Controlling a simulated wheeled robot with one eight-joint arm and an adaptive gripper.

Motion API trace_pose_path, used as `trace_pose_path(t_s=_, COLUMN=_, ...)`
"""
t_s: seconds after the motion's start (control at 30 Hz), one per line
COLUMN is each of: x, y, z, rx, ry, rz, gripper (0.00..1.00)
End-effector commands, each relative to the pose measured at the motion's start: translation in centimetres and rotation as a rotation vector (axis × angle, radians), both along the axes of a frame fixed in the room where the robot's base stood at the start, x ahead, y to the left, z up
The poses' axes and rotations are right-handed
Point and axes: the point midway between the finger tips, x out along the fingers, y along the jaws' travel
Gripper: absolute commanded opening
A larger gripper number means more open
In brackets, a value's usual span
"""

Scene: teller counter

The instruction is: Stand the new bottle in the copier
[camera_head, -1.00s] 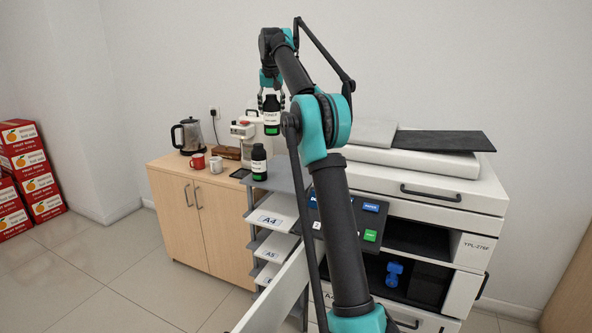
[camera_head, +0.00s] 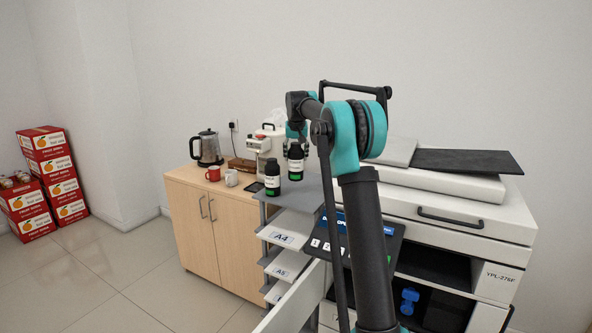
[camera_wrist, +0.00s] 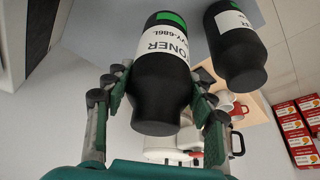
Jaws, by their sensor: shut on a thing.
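My gripper (camera_head: 296,140) is shut on a black toner bottle (camera_head: 296,164) with a white and green label. It holds this bottle upright at the grey shelf unit's top; I cannot tell whether its base touches. In the wrist view, the fingers (camera_wrist: 160,92) grip both sides of the bottle (camera_wrist: 160,72). A second, similar bottle (camera_head: 271,180) stands on the shelf top to the left; the wrist view also shows it (camera_wrist: 236,50), apart from the held one. The white copier (camera_head: 465,232) has an open front, with a blue part (camera_head: 409,299) inside its dark bay.
The grey shelf unit (camera_head: 315,185) holds paper trays. A white panel (camera_head: 298,300) juts out in front of the copier. The wooden cabinet (camera_head: 215,235) carries a kettle (camera_head: 207,149), mugs and a coffee machine. Red fruit boxes (camera_head: 48,175) stand far left.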

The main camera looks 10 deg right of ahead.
Motion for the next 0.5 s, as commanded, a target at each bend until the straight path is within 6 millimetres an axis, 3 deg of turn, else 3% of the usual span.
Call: trace_pose_path(t_s=0.5, x=0.0, y=0.0, z=-5.5, rx=0.000, ry=0.000, rz=0.000, gripper=0.15)
